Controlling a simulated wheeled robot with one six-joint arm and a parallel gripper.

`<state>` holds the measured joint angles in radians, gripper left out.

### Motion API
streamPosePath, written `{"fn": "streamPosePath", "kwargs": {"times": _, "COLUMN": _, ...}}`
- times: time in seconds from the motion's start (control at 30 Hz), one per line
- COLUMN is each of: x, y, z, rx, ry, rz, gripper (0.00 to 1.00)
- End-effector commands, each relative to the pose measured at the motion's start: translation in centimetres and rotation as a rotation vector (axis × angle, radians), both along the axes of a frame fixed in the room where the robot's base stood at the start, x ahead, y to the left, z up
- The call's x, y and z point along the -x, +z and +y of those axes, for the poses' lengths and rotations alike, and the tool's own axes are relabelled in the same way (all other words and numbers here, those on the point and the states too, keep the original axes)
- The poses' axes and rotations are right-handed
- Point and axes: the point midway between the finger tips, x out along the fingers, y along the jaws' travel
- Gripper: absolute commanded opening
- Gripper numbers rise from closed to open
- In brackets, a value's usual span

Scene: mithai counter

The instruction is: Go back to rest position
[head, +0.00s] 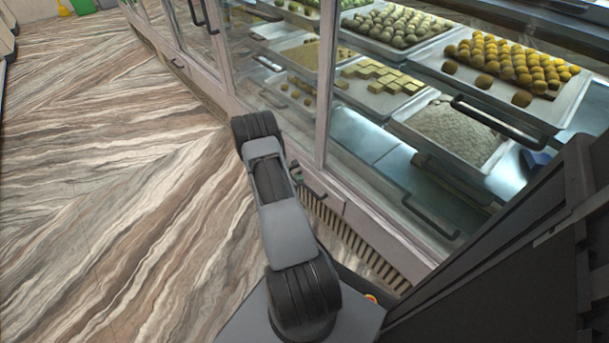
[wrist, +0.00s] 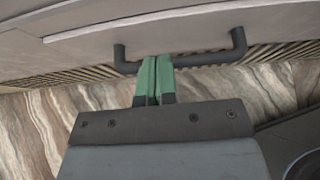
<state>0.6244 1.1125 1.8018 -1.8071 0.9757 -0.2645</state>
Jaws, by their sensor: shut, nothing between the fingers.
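My gripper (wrist: 154,62) shows in the wrist view, with its green fingers together and nothing between them. The fingertips are close to a dark bar handle (wrist: 190,62) on a pale drawer or panel front (wrist: 200,24). They overlap the handle's middle in the picture, and I cannot tell whether they touch it. In the head view my arm reaches forward beside the glass counter, and the gripper itself is hidden there.
The glass sweets counter (head: 325,90) runs along the right, with dark door handles (head: 497,122) sticking out. Inside are trays of sweets, among them yellow balls (head: 515,62). A slatted vent (head: 350,240) runs low on its front. The striped floor (head: 110,180) at left is clear.

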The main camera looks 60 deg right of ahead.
Motion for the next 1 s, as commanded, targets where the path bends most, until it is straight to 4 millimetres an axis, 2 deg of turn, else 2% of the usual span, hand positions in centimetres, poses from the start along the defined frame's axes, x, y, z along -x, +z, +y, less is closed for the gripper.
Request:
{"fn": "streamPosePath", "kwargs": {"times": 0.03, "x": -0.5, "y": 1.4, "z": 1.1, "rx": 0.001, "ry": 0.007, "rz": 0.0, "gripper": 0.0}}
{"fn": "streamPosePath", "kwargs": {"times": 0.2, "x": -1.3, "y": 3.0, "z": 4.2, "rx": -0.001, "ry": 0.008, "rz": -0.001, "gripper": 0.0}}
{"fn": "streamPosePath", "kwargs": {"times": 0.4, "x": -1.9, "y": 4.2, "z": 6.6, "rx": -0.001, "ry": 0.006, "rz": 0.0, "gripper": 0.0}}
{"fn": "streamPosePath", "kwargs": {"times": 0.6, "x": -2.1, "y": 4.8, "z": 7.8, "rx": -0.002, "ry": 0.002, "rz": -0.001, "gripper": 0.0}}
{"fn": "streamPosePath", "kwargs": {"times": 0.87, "x": -2.2, "y": 5.3, "z": 8.0, "rx": -0.002, "ry": -0.004, "rz": -0.005, "gripper": 0.0}}
{"fn": "streamPosePath", "kwargs": {"times": 0.97, "x": -2.6, "y": 7.8, "z": 8.3, "rx": 0.003, "ry": -0.03, "rz": -0.038, "gripper": 0.0}}
{"fn": "streamPosePath", "kwargs": {"times": 1.0, "x": -2.8, "y": 9.5, "z": 8.6, "rx": 0.003, "ry": -0.051, "rz": -0.061, "gripper": 0.0}}
